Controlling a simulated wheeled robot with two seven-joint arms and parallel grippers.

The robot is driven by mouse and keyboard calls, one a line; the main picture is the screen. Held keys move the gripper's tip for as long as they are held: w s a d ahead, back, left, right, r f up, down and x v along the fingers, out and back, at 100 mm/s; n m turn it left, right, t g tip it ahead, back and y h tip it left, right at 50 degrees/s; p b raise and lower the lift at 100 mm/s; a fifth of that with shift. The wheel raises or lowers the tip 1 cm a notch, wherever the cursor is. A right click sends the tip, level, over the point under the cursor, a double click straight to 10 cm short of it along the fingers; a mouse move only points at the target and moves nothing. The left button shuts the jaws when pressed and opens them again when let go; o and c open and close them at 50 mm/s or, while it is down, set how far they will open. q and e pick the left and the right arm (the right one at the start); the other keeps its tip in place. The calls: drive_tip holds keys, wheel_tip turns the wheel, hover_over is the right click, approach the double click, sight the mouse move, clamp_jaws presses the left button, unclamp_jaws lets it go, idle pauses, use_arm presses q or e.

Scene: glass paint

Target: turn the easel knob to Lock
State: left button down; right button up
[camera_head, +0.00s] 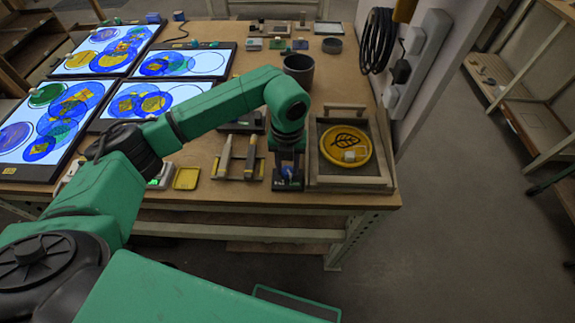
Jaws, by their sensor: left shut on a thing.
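The easel (384,152) is a grey-brown wooden frame at the right front of the workbench. It holds a round yellow disc (333,147) with a dark leaf outline. My left gripper (289,184) points down at the easel's left side, near the table's front edge. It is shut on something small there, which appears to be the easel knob. The fingers and wrist hide most of it, and only a bluish patch shows low between the fingers. I cannot read the knob's setting or any Lock mark. My right gripper is not in view.
A rack with brushes or sticks (238,167) stands just left of the gripper, with a small yellow tray (187,179) beyond. A dark cup (299,68) stands behind my forearm. Lit panels with coloured circles (45,125) fill the left. A power strip (418,60) hangs at right.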

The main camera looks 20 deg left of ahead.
sight(288, 169)
use_arm(q)
drive_tip(key=shift+r, duration=0.1)
drive_tip(key=c, duration=0.5)
unclamp_jaws()
wheel_tip(288, 169, up, 14)
drive_tip(key=shift+r+b, duration=0.25)
drive_tip(key=shift+b, duration=0.95)
